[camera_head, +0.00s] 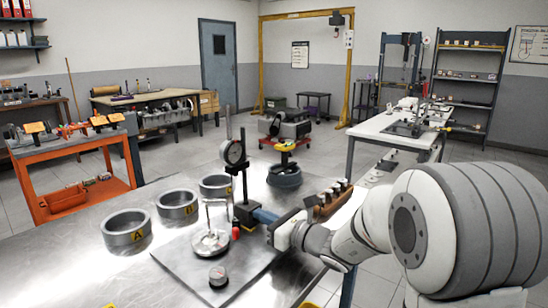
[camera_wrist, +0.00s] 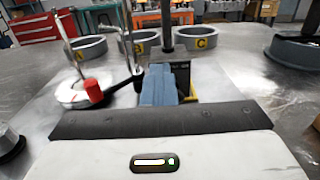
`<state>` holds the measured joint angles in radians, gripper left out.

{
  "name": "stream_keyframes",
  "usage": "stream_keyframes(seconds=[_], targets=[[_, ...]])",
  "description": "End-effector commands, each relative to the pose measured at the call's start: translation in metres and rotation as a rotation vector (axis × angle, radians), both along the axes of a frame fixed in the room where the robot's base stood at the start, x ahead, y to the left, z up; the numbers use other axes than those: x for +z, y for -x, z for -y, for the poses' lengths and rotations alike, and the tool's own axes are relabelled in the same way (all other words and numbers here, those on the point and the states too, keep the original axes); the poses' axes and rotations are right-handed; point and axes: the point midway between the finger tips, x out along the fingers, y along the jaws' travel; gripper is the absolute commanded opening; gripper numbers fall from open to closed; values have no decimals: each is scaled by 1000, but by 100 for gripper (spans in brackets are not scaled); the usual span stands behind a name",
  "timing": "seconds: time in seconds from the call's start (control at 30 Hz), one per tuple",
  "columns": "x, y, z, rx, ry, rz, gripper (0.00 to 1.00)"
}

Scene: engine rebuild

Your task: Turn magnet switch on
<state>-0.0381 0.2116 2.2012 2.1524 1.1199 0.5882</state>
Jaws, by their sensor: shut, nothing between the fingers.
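A dial indicator (camera_head: 233,152) hangs on an upright stand with a dark block-shaped base (camera_head: 243,214) on the metal table. The base also shows in the wrist view (camera_wrist: 181,70), partly hidden behind my fingers. A red knob (camera_head: 236,233) shows at the base's near side, and it appears in the wrist view (camera_wrist: 94,90) left of my fingers. I cannot tell which position the magnet switch is in. My gripper (camera_head: 256,212) has blue fingers, shut and empty, close beside the base; they also show in the wrist view (camera_wrist: 157,76). Contact with the base cannot be told.
Rings A (camera_head: 126,231), B (camera_head: 177,204) and C (camera_head: 215,187) stand behind and left of the stand. A round plate with a handle (camera_head: 210,242) and a small dark knob-like piece (camera_head: 218,276) sit on a flat plate (camera_head: 182,262). The table's left front is clear.

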Motion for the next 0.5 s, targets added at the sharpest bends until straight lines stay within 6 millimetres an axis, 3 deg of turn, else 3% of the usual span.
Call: stream_keyframes(seconds=[0.5], targets=[[-3, -8, 7, -3, 4, -9, 0]])
